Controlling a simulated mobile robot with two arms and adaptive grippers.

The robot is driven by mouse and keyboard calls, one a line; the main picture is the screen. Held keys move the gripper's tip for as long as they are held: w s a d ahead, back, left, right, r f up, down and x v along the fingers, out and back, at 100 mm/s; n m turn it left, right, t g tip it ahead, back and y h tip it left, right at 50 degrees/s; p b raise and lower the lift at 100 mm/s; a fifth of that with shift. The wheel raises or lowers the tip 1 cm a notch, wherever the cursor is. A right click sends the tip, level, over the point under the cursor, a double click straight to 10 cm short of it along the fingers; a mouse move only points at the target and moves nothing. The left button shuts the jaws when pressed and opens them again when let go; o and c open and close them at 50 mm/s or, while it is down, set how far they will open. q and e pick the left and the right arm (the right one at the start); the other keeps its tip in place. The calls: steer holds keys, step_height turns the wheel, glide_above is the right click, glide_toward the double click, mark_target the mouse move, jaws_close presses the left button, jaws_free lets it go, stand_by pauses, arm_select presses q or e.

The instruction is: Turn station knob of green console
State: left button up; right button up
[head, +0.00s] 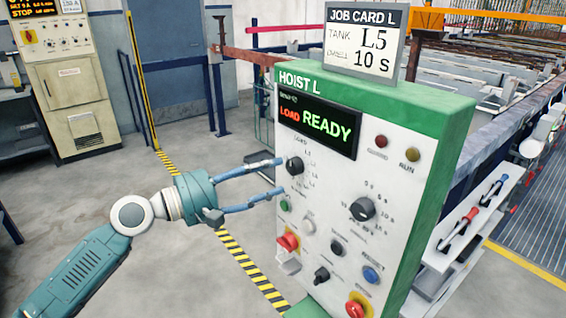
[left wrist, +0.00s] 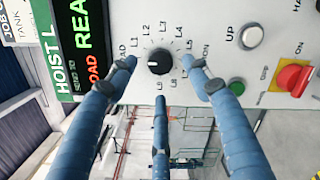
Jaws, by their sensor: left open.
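The green console (head: 455,130), labelled HOIST L, stands in the right half of the head view with a white front panel. Its display (head: 318,127) reads LOAD and READY. The black station knob (head: 294,165) is below the display; in the left wrist view the knob (left wrist: 160,61) is ringed by labels including L1 to L5. My left gripper (head: 283,176) is open at the panel, its fingers spread around the knob with visible gaps in the wrist view (left wrist: 160,74). Where the knob points is hard to tell. My right gripper is not in view.
A job card (head: 362,45) on the console reads tank L5, dwell 10 S. A dwell knob (head: 362,208), a red-and-yellow emergency button (head: 357,306) and other small controls share the panel. A shelf with tools (head: 470,220) is at right. Open floor lies left.

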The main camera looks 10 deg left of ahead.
mark_target(290, 169)
arm_select(q)
steer(key=x, duration=0.2)
steer(key=shift+w+d+r+p, duration=0.15)
steer(key=shift+w+d+p, duration=0.15)
steer(key=shift+p, duration=0.1)
steer(key=shift+w+d, duration=0.45)
steer(key=shift+d, duration=0.1)
steer(key=c, duration=1.2)
steer(key=shift+o, duration=0.2)
steer(key=shift+f, duration=0.25)
